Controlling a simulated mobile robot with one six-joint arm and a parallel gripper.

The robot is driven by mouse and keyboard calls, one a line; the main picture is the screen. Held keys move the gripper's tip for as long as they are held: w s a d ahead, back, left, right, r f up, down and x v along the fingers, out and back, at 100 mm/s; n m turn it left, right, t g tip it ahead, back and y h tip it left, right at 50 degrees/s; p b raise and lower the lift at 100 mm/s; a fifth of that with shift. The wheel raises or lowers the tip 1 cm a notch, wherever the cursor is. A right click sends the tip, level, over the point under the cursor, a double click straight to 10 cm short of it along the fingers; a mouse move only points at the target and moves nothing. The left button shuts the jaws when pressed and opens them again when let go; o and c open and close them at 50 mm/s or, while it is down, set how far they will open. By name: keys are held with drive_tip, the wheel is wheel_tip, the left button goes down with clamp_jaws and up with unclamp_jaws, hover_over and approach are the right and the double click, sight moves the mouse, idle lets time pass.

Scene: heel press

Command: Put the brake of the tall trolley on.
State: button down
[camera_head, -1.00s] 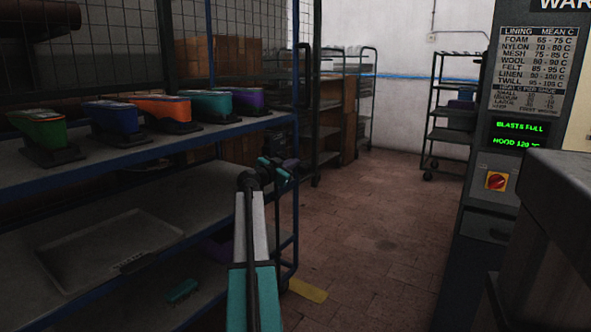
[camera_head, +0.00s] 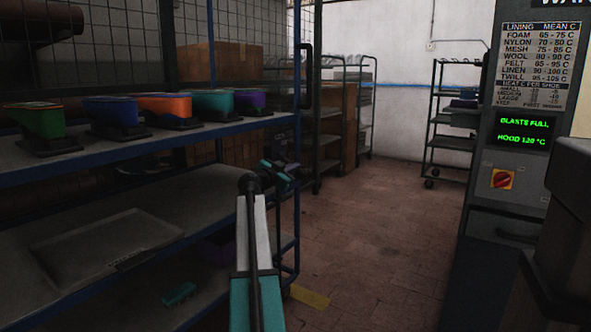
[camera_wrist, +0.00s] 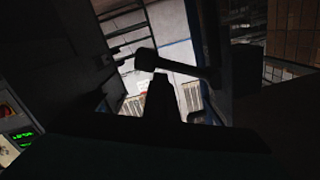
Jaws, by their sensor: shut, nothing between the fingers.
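Two dark wheeled racks stand at the back: a tall trolley (camera_head: 318,140) with an upright handle frame left of the aisle, and a shelved trolley (camera_head: 432,140) against the far wall at right. I cannot tell for certain which one the task means. Casters show under the right one; no brake pedal can be made out on either. My gripper (camera_head: 281,174) is shut and empty, held out in front of the near rack's right end, well short of both trolleys. In the wrist view, dark parts fill much of the picture, and no brake can be made out.
A blue-framed rack (camera_head: 130,152) with coloured shoe forms and a grey tray (camera_head: 105,240) fills the left. A dark machine cabinet (camera_head: 500,215) with a green display stands at right. The brick floor (camera_head: 380,220) between them is clear, with a yellow mark (camera_head: 310,296) near the rack.

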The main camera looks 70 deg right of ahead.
drive_tip(key=shift+s+f, duration=0.1)
drive_tip(key=shift+f, duration=0.15)
drive_tip(key=a+r+p, duration=0.3)
drive_tip(key=a+r, duration=0.1)
drive_tip(key=a, duration=0.7)
drive_tip(key=shift+r+p, duration=0.15)
drive_tip(key=shift+p, duration=0.2)
idle(0.3)
drive_tip(key=shift+s, duration=0.1)
idle(0.4)
